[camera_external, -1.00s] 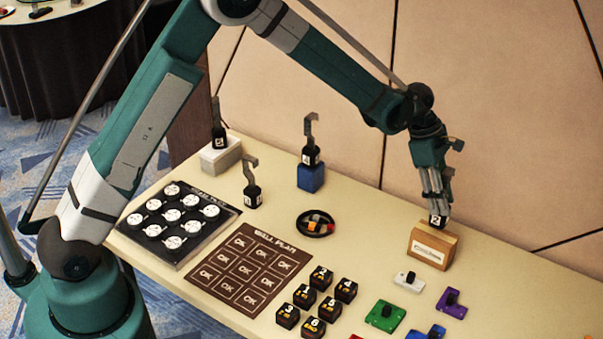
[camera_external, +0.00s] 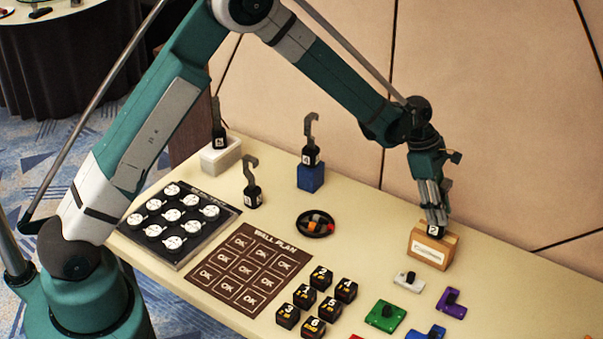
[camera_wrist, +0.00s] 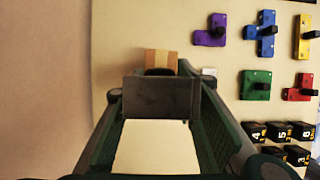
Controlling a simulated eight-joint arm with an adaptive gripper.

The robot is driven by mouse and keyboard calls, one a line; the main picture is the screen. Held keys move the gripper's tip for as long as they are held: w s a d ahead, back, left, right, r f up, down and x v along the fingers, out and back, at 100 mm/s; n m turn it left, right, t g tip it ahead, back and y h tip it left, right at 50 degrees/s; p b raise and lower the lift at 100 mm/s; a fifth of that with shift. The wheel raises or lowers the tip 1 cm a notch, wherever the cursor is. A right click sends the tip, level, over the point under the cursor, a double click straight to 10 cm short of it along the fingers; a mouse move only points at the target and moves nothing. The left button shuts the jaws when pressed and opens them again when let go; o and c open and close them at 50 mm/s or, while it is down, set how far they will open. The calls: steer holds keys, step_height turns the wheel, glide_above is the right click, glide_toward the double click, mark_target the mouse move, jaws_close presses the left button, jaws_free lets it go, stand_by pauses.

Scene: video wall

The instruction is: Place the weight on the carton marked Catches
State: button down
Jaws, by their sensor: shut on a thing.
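My gripper (camera_external: 436,222) is shut on a small black weight (camera_external: 436,231) with a white number label. The weight is upright at the top of a brown carton (camera_external: 418,246) with a white label whose print is too small to read surely. The weight looks to be at the carton's top face; I cannot tell whether it rests fully on it. In the wrist view the carton (camera_wrist: 160,56) lies straight ahead beyond my gripper, and the weight is mostly hidden.
A round black dish (camera_external: 303,229), numbered black cubes (camera_external: 304,297) and coloured pieces (camera_external: 385,315) lie nearer. The wall is close behind the carton.

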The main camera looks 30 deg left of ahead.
steer(key=c, duration=1.8)
jaws_free()
steer(key=v, duration=1.2)
steer(key=shift+a+r, duration=0.15)
steer(key=shift+r, duration=0.05)
